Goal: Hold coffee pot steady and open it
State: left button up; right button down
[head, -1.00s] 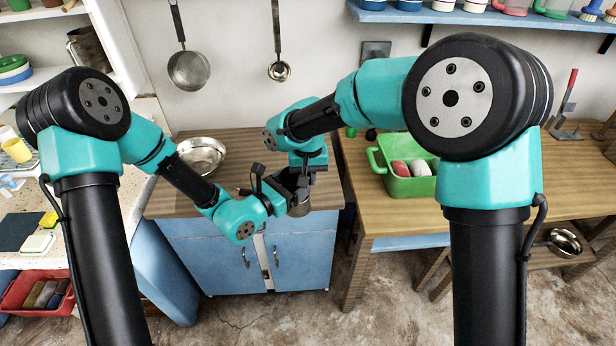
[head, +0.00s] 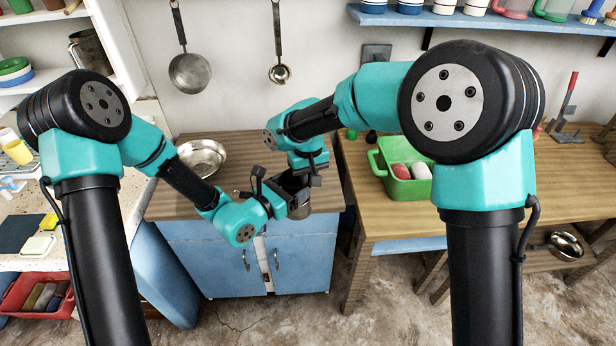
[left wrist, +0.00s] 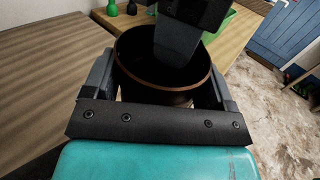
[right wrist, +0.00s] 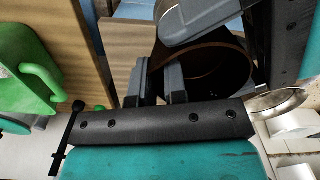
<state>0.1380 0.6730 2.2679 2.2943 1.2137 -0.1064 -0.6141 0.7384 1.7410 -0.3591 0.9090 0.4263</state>
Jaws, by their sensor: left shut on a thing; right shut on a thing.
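The dark metal coffee pot (head: 299,210) is at the front right of the wooden counter. In the left wrist view the pot (left wrist: 163,99) shows a copper-brown rim and a dark round mouth. My left gripper (left wrist: 163,80) is shut on its body, one finger on each side. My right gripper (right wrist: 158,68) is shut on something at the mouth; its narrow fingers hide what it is. I cannot make out a separate lid. In the right wrist view the pot (right wrist: 222,68) is beside and beyond those fingers. In the head view both grippers crowd around the pot.
A metal bowl (head: 203,157) stands at the back left of the counter (head: 185,206). A green basin (head: 405,186) with red and white things is on the wooden table to the right. A pan (head: 189,73) and a ladle (head: 279,72) hang on the wall.

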jog(key=shift+w+a+r, duration=0.1)
jog(key=shift+w, duration=0.05)
jog(key=c, duration=1.2)
grip_release()
jog(key=shift+o, duration=0.2)
jog(key=shift+r, duration=2.2)
jog(key=shift+f, duration=0.1)
